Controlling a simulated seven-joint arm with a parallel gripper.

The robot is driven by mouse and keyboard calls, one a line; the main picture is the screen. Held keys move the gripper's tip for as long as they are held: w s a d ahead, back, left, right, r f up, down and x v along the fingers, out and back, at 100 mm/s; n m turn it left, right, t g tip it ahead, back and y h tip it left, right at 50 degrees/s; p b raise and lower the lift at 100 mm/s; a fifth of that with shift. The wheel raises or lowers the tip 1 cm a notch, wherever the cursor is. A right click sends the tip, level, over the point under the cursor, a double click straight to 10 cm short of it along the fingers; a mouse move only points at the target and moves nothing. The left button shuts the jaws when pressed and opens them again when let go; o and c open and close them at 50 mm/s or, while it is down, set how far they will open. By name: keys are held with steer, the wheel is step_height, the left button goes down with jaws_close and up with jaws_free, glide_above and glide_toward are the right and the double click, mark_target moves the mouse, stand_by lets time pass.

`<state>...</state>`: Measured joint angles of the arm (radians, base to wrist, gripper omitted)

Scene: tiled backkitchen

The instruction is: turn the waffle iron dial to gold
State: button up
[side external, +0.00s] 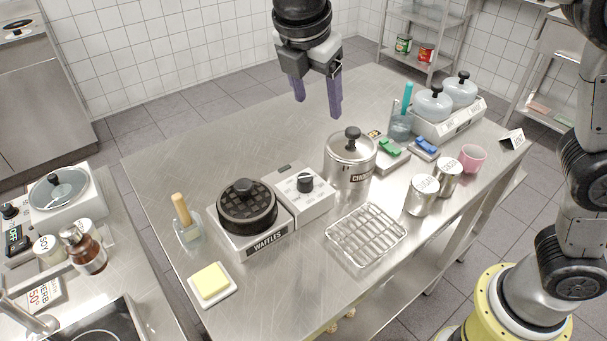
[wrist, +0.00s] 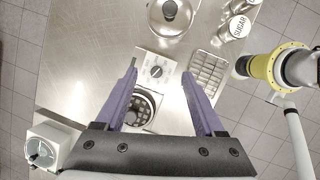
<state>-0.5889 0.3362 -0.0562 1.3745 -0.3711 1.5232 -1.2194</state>
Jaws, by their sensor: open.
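The waffle iron (side external: 247,207) stands on the steel table, a round black ridged plate on a white base marked WAFFLES. Its control box (side external: 286,204) adjoins it on the right, with a black dial (side external: 305,183) on top. In the wrist view the dial (wrist: 157,72) shows on the white box (wrist: 152,62), ahead of and between my fingers. The dial's markings are too small to read. My gripper (side external: 317,106) has two purple fingers, open and empty, high above the table behind the waffle iron; it also shows in the wrist view (wrist: 158,80).
A steel canister (side external: 349,163) stands close to the right of the dial box. A wire rack (side external: 366,236) lies in front. A brush jar (side external: 187,229) and a butter dish (side external: 211,284) are at left. Bare table (side external: 230,145) lies behind the waffle iron.

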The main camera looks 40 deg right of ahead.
steer(key=n, duration=0.2)
glide_toward(304, 178)
steer(key=shift+h, duration=0.3)
steer(key=x, duration=0.9)
steer(key=shift+a+f, duration=0.15)
steer(key=shift+f, duration=0.05)
steer(key=shift+m, duration=0.3)
jaws_close()
